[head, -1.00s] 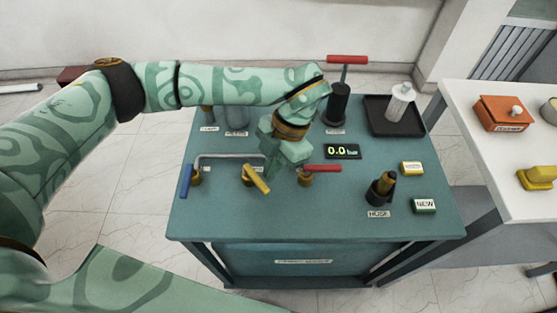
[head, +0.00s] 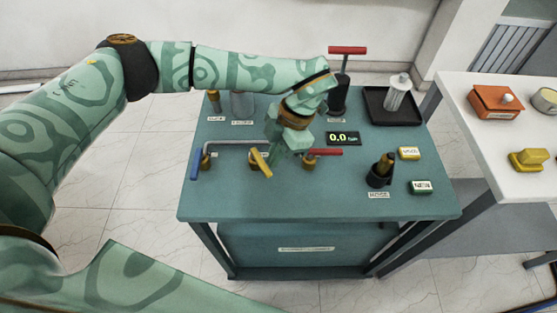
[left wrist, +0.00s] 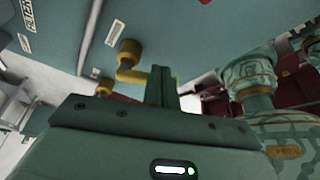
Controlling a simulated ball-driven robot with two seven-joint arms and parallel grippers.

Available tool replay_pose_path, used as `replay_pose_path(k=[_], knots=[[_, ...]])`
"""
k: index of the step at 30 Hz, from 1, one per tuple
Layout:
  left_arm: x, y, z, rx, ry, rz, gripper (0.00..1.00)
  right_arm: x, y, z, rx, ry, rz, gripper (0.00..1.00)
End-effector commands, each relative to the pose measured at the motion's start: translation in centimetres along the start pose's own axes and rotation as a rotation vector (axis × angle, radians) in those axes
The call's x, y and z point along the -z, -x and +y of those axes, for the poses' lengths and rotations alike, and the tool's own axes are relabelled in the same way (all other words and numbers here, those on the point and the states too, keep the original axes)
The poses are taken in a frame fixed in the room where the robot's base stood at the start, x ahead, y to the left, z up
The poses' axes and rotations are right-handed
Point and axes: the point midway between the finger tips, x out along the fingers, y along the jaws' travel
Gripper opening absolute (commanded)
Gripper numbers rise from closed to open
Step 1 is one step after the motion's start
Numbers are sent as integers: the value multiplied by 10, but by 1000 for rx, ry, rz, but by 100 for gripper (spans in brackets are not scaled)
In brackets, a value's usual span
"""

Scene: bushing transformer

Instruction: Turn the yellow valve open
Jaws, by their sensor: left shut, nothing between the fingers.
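The yellow valve handle (head: 262,166) is a short bar on the front of the teal bench. It points slantwise toward the front right, between a blue handle and a red handle. My left gripper (head: 274,158) points down just beside and behind it. Its fingers are shut with nothing between them. In the left wrist view the yellow valve (left wrist: 131,62) sits just beyond the shut fingers (left wrist: 162,86), its bar running toward them. I cannot tell whether they touch it. The gripper partly hides the pipe and label behind the valve. My right gripper is not in view.
The blue handle (head: 196,164) is left of the valve and the red handle (head: 326,152) right. A gauge (head: 342,138) reads 0.0. The bench's front strip is clear.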

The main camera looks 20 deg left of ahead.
Motion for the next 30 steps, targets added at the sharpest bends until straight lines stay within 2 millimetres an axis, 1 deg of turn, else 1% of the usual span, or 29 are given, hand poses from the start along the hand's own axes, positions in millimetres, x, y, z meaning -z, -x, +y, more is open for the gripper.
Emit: replay_pose_path(k=[1, 6, 12, 15, 22, 30], knots=[[2, 4, 3, -15, -26, 0, 0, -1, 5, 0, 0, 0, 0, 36], [6, 4, 3, -64, -151, -1, 0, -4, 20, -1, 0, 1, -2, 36], [12, 1, 0, -115, -282, 0, 0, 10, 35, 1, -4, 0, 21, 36], [15, -1, -1, -135, -335, 0, 0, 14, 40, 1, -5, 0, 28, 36], [18, -5, -2, -165, -413, 1, 0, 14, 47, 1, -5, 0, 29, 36], [19, -7, -2, -175, -438, 0, 0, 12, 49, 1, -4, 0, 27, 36]])
